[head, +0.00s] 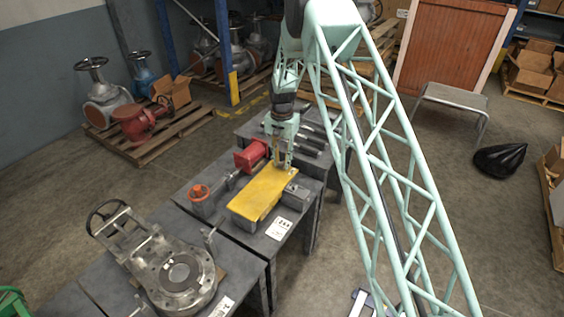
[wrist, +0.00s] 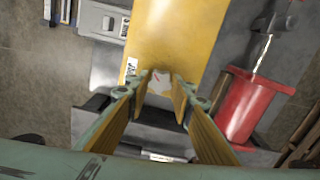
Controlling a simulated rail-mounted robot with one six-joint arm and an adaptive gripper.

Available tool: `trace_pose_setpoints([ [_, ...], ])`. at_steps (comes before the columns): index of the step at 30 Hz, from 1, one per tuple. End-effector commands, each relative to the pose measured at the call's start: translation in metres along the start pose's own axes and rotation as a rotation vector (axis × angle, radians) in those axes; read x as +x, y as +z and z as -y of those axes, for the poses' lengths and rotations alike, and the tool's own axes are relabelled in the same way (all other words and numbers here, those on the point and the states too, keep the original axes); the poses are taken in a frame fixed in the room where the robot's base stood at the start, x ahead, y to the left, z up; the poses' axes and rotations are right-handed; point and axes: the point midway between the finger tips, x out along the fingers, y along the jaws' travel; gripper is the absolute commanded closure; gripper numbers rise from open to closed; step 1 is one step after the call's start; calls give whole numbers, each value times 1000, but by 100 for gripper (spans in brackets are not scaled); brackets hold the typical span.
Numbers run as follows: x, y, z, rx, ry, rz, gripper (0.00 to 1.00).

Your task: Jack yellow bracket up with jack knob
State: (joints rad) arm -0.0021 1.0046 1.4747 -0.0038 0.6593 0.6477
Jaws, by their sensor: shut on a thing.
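The yellow bracket (head: 262,192) lies as a long flat plate across grey blocks on the workbench. It fills the top middle of the wrist view (wrist: 172,35). My gripper (head: 281,163) points down at the bracket's far end. In the wrist view its two fingers (wrist: 160,80) are close together on either side of a small pale piece with a red mark (wrist: 159,84), at the bracket's end. I cannot tell for sure whether this piece is the jack knob. An orange handwheel (head: 199,192) stands on a grey block left of the bracket, apart from my gripper.
A red cylinder (head: 250,156) with a rod sits close left of my gripper; it also shows in the wrist view (wrist: 246,104). A grey flanged valve (head: 172,268) lies on the near bench. Dark bars (head: 312,130) lie behind.

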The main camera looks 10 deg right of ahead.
Motion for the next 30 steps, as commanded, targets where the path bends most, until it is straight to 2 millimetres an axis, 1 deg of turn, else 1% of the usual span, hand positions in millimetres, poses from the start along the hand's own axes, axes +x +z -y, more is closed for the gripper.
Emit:
trace_pose_setpoints([
  [6, 2, 1, -1, 53, 2, 2, 89],
  [19, 3, 1, -1, 63, 2, 3, 89],
  [20, 3, 1, -1, 63, 2, 3, 78],
  [24, 2, 1, -1, 63, 2, 2, 65],
  [30, 1, 1, 0, 63, 1, 1, 65],
])
